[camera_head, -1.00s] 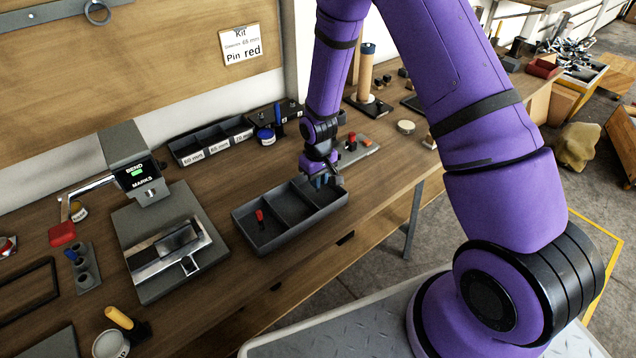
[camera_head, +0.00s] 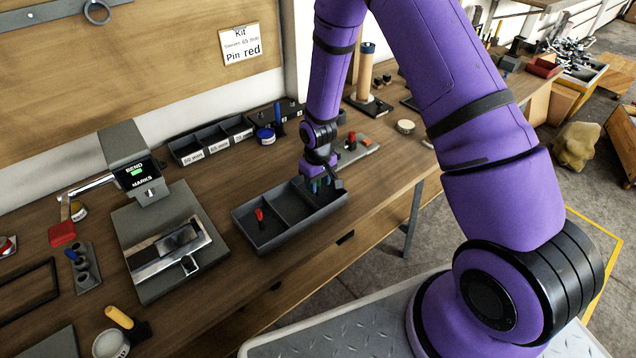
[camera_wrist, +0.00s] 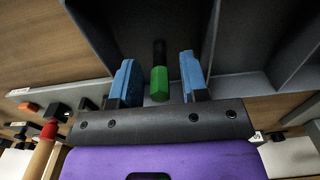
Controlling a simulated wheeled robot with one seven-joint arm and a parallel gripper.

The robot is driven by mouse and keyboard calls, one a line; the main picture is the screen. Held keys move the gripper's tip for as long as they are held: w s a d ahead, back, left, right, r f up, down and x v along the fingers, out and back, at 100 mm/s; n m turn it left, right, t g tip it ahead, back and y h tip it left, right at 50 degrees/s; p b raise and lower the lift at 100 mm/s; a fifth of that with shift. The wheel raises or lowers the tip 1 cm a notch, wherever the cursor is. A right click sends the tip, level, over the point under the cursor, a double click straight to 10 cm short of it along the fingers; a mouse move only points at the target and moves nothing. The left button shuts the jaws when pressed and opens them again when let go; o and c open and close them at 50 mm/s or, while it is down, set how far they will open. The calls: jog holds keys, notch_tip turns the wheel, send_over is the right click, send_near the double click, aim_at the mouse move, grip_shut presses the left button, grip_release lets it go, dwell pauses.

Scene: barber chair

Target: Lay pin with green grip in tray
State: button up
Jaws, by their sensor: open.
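The grey tray (camera_head: 300,229) lies on the bench, divided into compartments. My gripper (camera_head: 322,186) is at its right-hand compartment, pointing down. In the wrist view my gripper (camera_wrist: 157,68) has its two blue fingers apart. The pin with the green grip (camera_wrist: 158,82) lies between them, with a gap on each side; its dark end points away from the palm. Grey tray walls (camera_wrist: 233,42) show around it. The pin appears to be inside the compartment, but its contact with the floor is not clear. A red-grip pin (camera_head: 259,216) is in the left compartment.
The bending device (camera_head: 165,235) stands left of the tray. Behind are a labelled bin row (camera_head: 212,140) and a small grey plate with a red-topped piece (camera_head: 352,142). A sign (camera_head: 244,45) reads "Pin red".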

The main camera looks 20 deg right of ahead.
jog(key=s+d+r+m+t, duration=0.1)
jog(key=s+r, duration=0.1)
jog(key=r, duration=1.1)
jog(key=s+d+r+t, duration=0.1)
jog(key=s+d+r, duration=0.1)
jog(key=r, duration=1.2)
jog(key=s+d+r+m+t, duration=0.1)
jog(key=s+d+r, duration=0.1)
jog(key=s+r, duration=0.7)
jog(key=s+d+r+m+t, duration=0.1)
jog(key=s+d+r+t, duration=0.1)
jog(key=s+r, duration=0.7)
jog(key=shift+s+r+m, duration=0.25)
jog(key=shift+s+m, duration=0.05)
jog(key=shift+s, duration=3.4)
